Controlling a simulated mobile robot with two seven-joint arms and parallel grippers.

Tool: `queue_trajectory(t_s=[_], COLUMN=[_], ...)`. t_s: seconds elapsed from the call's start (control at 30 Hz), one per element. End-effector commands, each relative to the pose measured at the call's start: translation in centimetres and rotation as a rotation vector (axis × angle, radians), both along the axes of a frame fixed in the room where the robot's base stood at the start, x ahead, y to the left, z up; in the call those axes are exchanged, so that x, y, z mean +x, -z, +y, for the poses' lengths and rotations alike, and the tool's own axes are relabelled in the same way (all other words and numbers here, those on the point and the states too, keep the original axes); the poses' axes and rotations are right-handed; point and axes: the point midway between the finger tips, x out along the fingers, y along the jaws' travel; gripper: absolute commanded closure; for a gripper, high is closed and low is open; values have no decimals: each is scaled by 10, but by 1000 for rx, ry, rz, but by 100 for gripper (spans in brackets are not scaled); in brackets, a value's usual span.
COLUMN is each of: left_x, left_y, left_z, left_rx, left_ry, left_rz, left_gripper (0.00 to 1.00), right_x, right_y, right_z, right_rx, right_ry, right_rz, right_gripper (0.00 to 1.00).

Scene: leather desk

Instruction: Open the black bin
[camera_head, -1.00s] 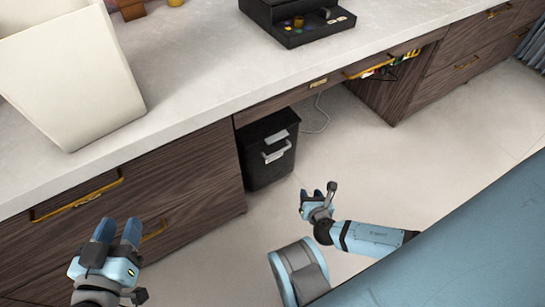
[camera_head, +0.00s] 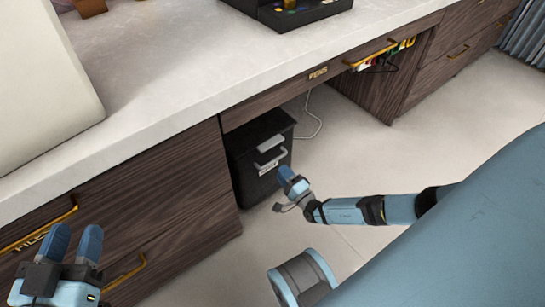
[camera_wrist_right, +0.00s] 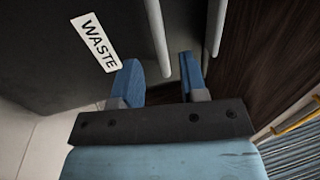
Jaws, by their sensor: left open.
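The black bin (camera_head: 246,182) stands upright on the floor under the desk, with a pale handle (camera_head: 270,161) and a small white label on its front. Its dark front fills the upper left of the right wrist view, where a label (camera_wrist_right: 95,42) reads WASTE. My right gripper (camera_head: 285,174) is just in front of the bin's lower right front. In the right wrist view its blue fingers (camera_wrist_right: 160,76) are apart with nothing held between them. A pale bar (camera_wrist_right: 158,38) lies beyond the gap. My left gripper (camera_head: 76,243) is open and empty at the lower left, far from the bin.
The pale desktop (camera_head: 165,95) overhangs the bin. Wooden drawers with gold handles (camera_head: 127,270) stand left of it, and more drawers are at right. A cable (camera_head: 316,125) lies behind the bin. A white container (camera_head: 40,80) is on the desktop.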

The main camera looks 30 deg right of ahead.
Motion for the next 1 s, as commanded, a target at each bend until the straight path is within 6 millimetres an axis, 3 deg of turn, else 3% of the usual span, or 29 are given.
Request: queue_trajectory(t_s=[0.1,0.3,0.73,0.9,1.0], left_x=[3,7,7,7,7], left_y=[2,0,-3,-3,-3], left_z=[2,4,6,6,6], left_rx=[27,57,72,73,74], left_ry=[-1,-7,-5,-5,-5], left_rz=[-45,-98,-125,-125,-124], left_gripper=[57,57,57,57,57], right_x=[25,52,62,62,61], right_y=[-2,-9,-12,-12,-12], right_z=[2,4,5,5,5], right_rx=[1,0,2,2,2], right_ry=[1,1,1,1,1], right_rz=[-2,-2,1,1,1], right_gripper=[60,60,60,97,100])
